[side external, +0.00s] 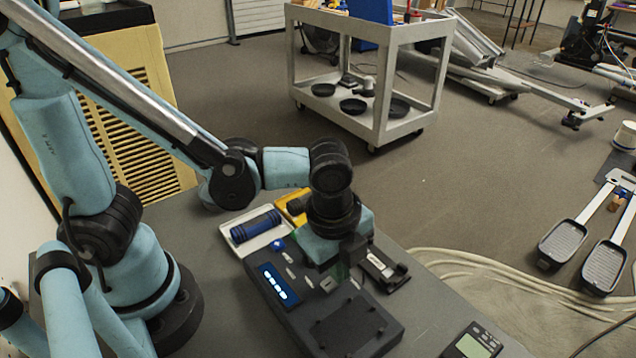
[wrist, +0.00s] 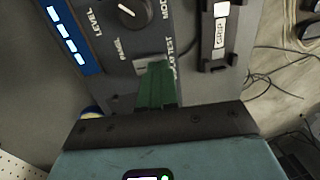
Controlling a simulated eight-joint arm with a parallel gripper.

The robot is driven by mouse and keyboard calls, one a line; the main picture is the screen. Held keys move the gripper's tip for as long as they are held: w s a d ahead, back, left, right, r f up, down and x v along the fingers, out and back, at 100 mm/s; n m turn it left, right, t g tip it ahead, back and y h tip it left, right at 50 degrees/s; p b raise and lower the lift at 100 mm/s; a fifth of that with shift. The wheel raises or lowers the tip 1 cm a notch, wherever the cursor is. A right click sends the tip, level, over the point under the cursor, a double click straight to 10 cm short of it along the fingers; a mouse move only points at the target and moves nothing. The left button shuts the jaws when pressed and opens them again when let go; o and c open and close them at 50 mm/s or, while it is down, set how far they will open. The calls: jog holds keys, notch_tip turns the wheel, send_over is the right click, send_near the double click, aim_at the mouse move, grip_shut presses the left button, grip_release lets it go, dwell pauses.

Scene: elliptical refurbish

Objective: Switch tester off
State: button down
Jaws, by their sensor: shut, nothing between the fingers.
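The tester (side external: 322,308) is a dark box on the grey bench, with its blue display (side external: 280,284) lit by white bars. In the wrist view the lit display (wrist: 70,38) is at the upper left and a round knob (wrist: 133,12) at the top. A small pale switch-like part (wrist: 150,61) sits on the panel right at my fingertips, partly hidden by them. My gripper (wrist: 155,70) has green fingers, shut and empty, pointing down at the panel. It also shows over the tester in the side view (side external: 341,274). I cannot tell whether the fingertips touch the part.
A black device labelled GRIP (wrist: 218,40) stands right beside the panel. A tray (side external: 252,232) with a blue cylinder and a yellow case (side external: 290,207) lie behind the tester. A handheld meter (side external: 473,344) lies at the front right. Bench between tester and meter is clear.

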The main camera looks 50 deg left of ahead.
jog(key=shift+w+f+g, duration=0.3)
jog(key=shift+f+g, duration=0.15)
jog(key=shift+g, duration=0.05)
jog(key=shift+w+f, duration=0.1)
jog(key=shift+w, duration=0.15)
jog(key=shift+s, duration=0.1)
jog(key=shift+s+d+r, duration=0.1)
jog(key=shift+s+r, duration=0.1)
jog(key=shift+s, duration=0.6)
jog(key=w+r, duration=0.3)
jog(key=r, duration=1.1)
jog(key=t, duration=0.1)
send_over(326, 284)
jog(key=shift+w+f, duration=0.35)
jog(key=shift+f, duration=1.85)
jog(key=shift+w+f, duration=0.35)
jog(key=shift+f, duration=1.85)
jog(key=shift+w+f, duration=0.35)
jog(key=shift+f, duration=1.85)
